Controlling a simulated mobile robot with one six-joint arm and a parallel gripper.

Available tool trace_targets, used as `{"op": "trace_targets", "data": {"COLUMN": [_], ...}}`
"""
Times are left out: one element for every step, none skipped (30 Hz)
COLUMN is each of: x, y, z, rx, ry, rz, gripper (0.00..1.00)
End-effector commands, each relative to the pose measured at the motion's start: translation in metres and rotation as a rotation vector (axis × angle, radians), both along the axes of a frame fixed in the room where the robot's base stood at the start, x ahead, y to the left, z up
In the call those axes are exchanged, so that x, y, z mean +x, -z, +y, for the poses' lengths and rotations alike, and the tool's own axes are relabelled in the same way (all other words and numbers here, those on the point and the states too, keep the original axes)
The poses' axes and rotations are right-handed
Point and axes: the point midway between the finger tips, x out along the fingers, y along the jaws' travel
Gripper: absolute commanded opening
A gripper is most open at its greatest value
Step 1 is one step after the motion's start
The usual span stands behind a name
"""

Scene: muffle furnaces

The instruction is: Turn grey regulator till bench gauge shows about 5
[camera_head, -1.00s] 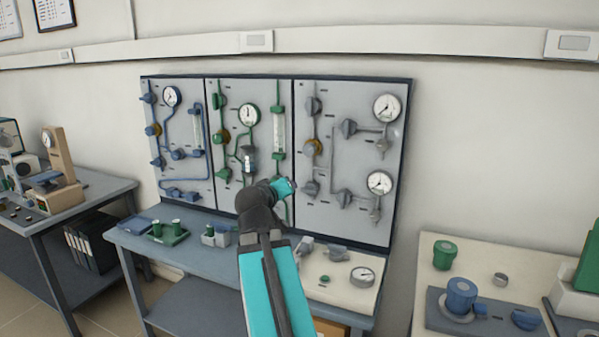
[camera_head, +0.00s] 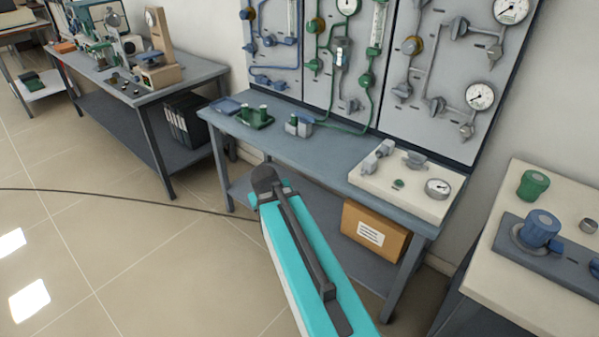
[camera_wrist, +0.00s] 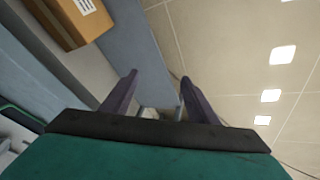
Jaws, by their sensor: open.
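The bench gauge (camera_head: 437,188) is a small white dial on a cream plate (camera_head: 390,195) on the blue-grey bench; its reading is too small to tell. Grey fittings stand on the same plate, one at the left (camera_head: 378,157) and one behind the gauge (camera_head: 414,160). Grey knobs also show on the right wall panel (camera_head: 458,28). I cannot tell which grey part is the regulator. My gripper (camera_wrist: 158,88) is open and empty in the wrist view, with floor and shelf beyond its fingers. In the head view my arm hides it, in front of the bench.
A cardboard box (camera_head: 376,232) sits on the bench's lower shelf. A green rack (camera_head: 255,117) stands on the bench's left part. At right, another table holds a blue knob (camera_head: 541,228) and a green one (camera_head: 533,184). The tiled floor (camera_head: 130,250) at left is open.

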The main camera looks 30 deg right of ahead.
Motion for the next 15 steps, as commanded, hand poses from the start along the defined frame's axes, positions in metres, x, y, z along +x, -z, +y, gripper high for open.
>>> {"op": "trace_targets", "data": {"x": [-0.005, -0.009, -0.014, -0.018, -0.022, -0.028, -0.033, -0.038, -0.045, -0.051, -0.056, -0.064, -0.07, -0.076, -0.084], "y": [0.02, 0.03, 0.043, 0.053, 0.063, 0.076, 0.086, 0.095, 0.108, 0.117, 0.127, 0.139, 0.148, 0.157, 0.17], "z": [0.017, 0.026, 0.038, 0.046, 0.054, 0.065, 0.072, 0.08, 0.089, 0.096, 0.102, 0.11, 0.116, 0.121, 0.128], "rx": [0.023, 0.037, 0.055, 0.068, 0.081, 0.096, 0.108, 0.12, 0.133, 0.143, 0.153, 0.165, 0.173, 0.181, 0.191], "ry": [-0.017, -0.025, -0.036, -0.043, -0.05, -0.061, -0.066, -0.072, -0.081, -0.086, -0.091, -0.098, -0.103, -0.107, -0.111], "rz": [0.033, 0.05, 0.075, 0.093, 0.111, 0.134, 0.153, 0.171, 0.195, 0.212, 0.229, 0.251, 0.27, 0.286, 0.309], "gripper": [0.54, 0.54, 0.54, 0.54, 0.54, 0.54, 0.54, 0.54, 0.54, 0.54, 0.54, 0.54, 0.54, 0.54, 0.54]}}
